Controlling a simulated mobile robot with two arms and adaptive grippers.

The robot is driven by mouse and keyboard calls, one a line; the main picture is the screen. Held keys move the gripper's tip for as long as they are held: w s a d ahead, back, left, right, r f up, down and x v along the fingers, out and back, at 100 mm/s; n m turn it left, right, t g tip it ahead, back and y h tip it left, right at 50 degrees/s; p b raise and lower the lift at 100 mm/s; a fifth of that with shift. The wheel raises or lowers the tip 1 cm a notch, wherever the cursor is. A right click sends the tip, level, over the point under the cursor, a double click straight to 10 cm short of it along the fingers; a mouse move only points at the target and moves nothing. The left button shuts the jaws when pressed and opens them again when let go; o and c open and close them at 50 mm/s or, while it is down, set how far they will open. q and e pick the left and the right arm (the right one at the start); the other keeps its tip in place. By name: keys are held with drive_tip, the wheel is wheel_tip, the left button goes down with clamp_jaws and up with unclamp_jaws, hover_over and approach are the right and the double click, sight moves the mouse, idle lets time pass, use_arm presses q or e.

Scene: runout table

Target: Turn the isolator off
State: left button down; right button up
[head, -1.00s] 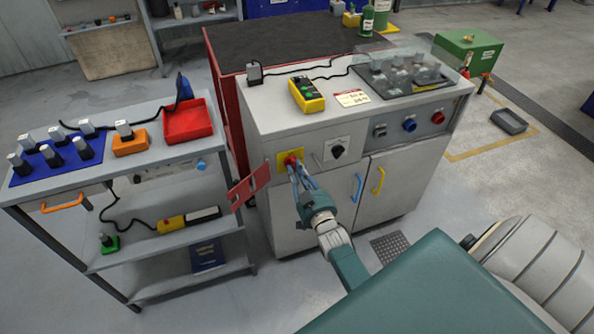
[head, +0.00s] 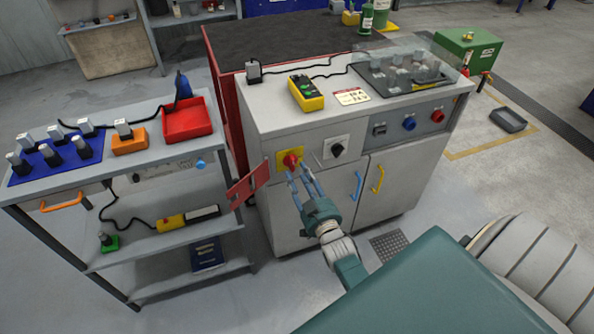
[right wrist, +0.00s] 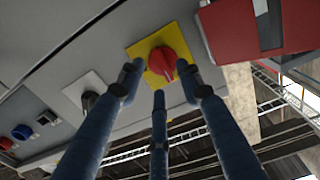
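The isolator is a red rotary knob (head: 291,160) on a yellow plate (head: 282,168), on the left of the grey cabinet's front. It also shows in the right wrist view (right wrist: 163,61), at top centre beyond my fingers. My right gripper (head: 300,175) is open and empty, just below and in front of the knob. In the right wrist view its three fingers (right wrist: 161,78) are spread, with the knob between and beyond the upper two. They seem apart from the knob. I cannot read the knob's position marks. My left gripper is out of view.
A red slotted flap (head: 247,186) stands out left of the isolator. A black rotary switch (head: 337,149) is close on the right. Blue (head: 358,185) and yellow (head: 378,179) door handles stick out below. A grey trolley (head: 165,241) stands left.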

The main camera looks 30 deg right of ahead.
drive_tip(key=v, duration=0.9)
drive_tip(key=s+a+f+n+g+y, duration=0.1)
drive_tip(key=s+a+f+g, duration=0.2)
drive_tip(key=f, duration=0.6)
drive_tip(key=s+a+f+n+g+y, duration=0.15)
drive_tip(key=s+a+f, duration=0.25)
drive_tip(key=f, duration=0.5)
drive_tip(key=s+a+f+g+y, duration=0.1)
drive_tip(key=s+a+f+g, duration=0.25)
drive_tip(key=f, duration=0.65)
drive_tip(key=s+f+n+g, duration=0.1)
drive_tip(key=s+f, duration=0.4)
drive_tip(key=s, duration=0.5)
drive_tip(key=s+f+g, duration=0.4)
drive_tip(key=s+f, duration=0.1)
drive_tip(key=s, duration=0.4)
drive_tip(key=s+a+f+n+g, duration=0.1)
drive_tip(key=s+f+g, duration=0.2)
drive_tip(key=s, duration=0.7)
wheel_tip(320, 180, down, 2)
drive_tip(key=shift+s+f+n+y, duration=0.2)
drive_tip(key=shift+s+n+y, duration=0.15)
drive_tip(key=shift+s+y, duration=0.1)
